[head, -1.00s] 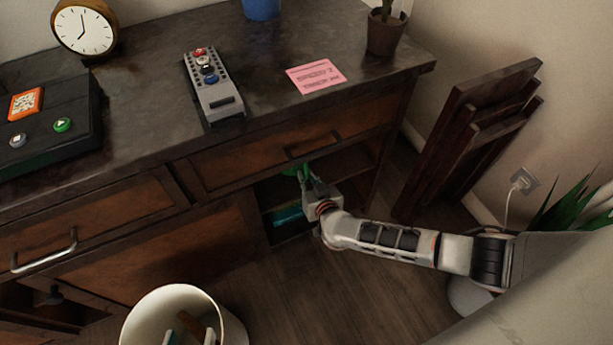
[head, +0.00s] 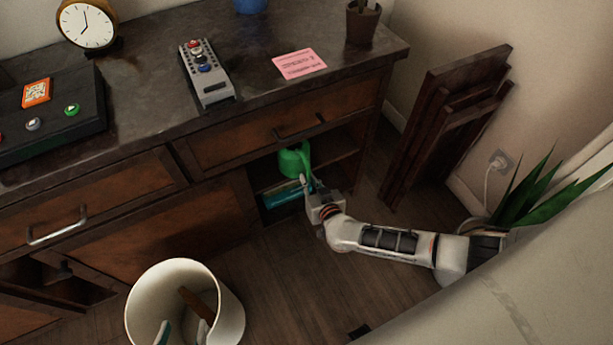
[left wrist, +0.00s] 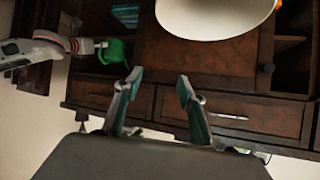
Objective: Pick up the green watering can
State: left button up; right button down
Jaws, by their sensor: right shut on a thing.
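The green watering can (head: 292,160) shows in front of the open shelf under the right drawer, partly hidden by my right gripper. My right gripper (head: 306,180) is shut on it and holds it at the shelf opening. In the left wrist view, the can (left wrist: 114,50) appears at upper left, at the end of my right arm. My left gripper (left wrist: 158,84) is open and empty, with teal finger pads. In the head view its fingertips (head: 183,332) show at the bottom edge, over the white bin.
A white bin (head: 233,318) with a brown item inside stands on the floor. A teal item (head: 283,195) lies on the lower shelf. The cabinet's drawer front (head: 250,148) is just above the can. Dark boards (head: 440,130) lean on the wall at right, beside a plant (head: 530,190).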

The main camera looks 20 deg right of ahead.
jog(key=shift+s+f, duration=0.2)
jog(key=shift+s, duration=0.45)
jog(key=c, duration=2)
grip_release()
pick_arm(q)
jog(key=shift+s+a+f, duration=0.15)
jog(key=shift+s, duration=0.15)
pick_arm(e)
jog(key=shift+v, duration=3.75)
jog(key=shift+r, duration=0.15)
